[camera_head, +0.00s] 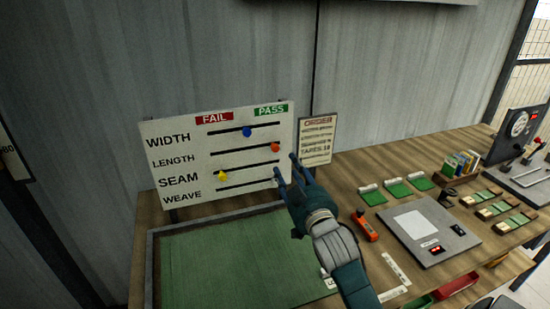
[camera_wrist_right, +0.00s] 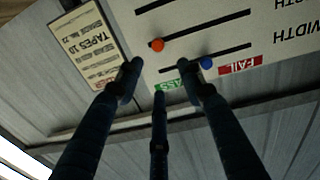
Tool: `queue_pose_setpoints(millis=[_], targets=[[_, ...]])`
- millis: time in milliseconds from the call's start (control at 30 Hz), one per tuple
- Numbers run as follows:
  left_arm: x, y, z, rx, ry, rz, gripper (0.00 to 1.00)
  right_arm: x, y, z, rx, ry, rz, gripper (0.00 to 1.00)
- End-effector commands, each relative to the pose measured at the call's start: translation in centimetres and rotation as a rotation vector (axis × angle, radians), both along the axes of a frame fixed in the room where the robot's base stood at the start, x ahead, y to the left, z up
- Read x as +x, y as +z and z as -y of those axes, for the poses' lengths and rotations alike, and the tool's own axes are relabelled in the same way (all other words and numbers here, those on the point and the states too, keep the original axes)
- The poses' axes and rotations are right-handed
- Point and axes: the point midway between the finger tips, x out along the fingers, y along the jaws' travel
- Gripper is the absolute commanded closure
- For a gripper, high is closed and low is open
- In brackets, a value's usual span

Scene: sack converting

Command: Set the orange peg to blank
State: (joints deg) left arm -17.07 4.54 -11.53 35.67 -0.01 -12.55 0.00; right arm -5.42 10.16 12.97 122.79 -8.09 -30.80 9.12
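A white board (camera_head: 190,147) has rows WIDTH, LENGTH, SEAM and WEAVE, each with a dark slot, under a red FAIL label (camera_head: 214,118) and a green PASS label (camera_head: 271,110). The orange peg (camera_head: 275,147) sits at the right, PASS-side end of the LENGTH slot; it also shows in the right wrist view (camera_wrist_right: 157,45). A blue peg (camera_head: 247,132) is mid-slot on WIDTH. A yellow peg (camera_head: 222,176) is at the left of SEAM. My right gripper (camera_head: 286,165) is open and empty, fingers spread, below and right of the orange peg, apart from it. It partly hides the WEAVE slot's right end.
A paper notice (camera_head: 317,139) stands right of the board. A green-surfaced tray (camera_head: 152,265) lies in front on the bench. An orange-and-black tool (camera_head: 366,227), a grey panel (camera_head: 456,241) and green pads lie to the right. A grey wall stands behind.

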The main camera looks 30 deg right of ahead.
Motion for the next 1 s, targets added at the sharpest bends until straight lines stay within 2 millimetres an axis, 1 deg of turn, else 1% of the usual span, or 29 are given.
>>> queue_pose_setpoints(millis=[33,100,167,267,367,600,700,833,1000], targets=[[-0.6,-1.0,0.0,0.001,0.000,-0.008,0.60,0.0,-0.9,0.0,0.000,-0.001,0.001,0.61],[-1.0,-1.4,-0.1,0.002,0.000,-0.015,0.60,0.1,-1.3,0.0,0.000,-0.001,0.001,0.61],[-1.0,-1.3,-0.1,0.002,0.000,-0.016,0.60,0.3,-1.2,0.1,-0.001,-0.001,0.002,0.61],[-0.8,-0.8,-0.1,0.002,0.001,-0.013,0.60,1.1,-1.0,0.4,-0.002,-0.001,0.002,0.61],[-0.6,-0.3,-0.1,0.002,0.001,-0.009,0.60,2.7,-0.8,0.8,-0.002,-0.001,0.002,0.61],[-0.6,0.9,-0.1,0.002,0.001,-0.009,0.60,7.1,-0.8,2.1,-0.002,-0.001,0.001,0.61],[-0.5,1.2,-0.1,0.002,0.002,-0.008,0.60,8.6,-0.8,2.6,-0.001,-0.001,0.001,0.61],[-0.3,1.4,-0.1,0.001,0.002,-0.004,0.60,9.8,-1.0,2.9,-0.001,-0.001,0.001,0.61],[-0.3,1.5,-0.1,0.001,0.002,-0.004,0.60,10.4,-1.1,3.0,0.000,0.000,0.001,0.61]])
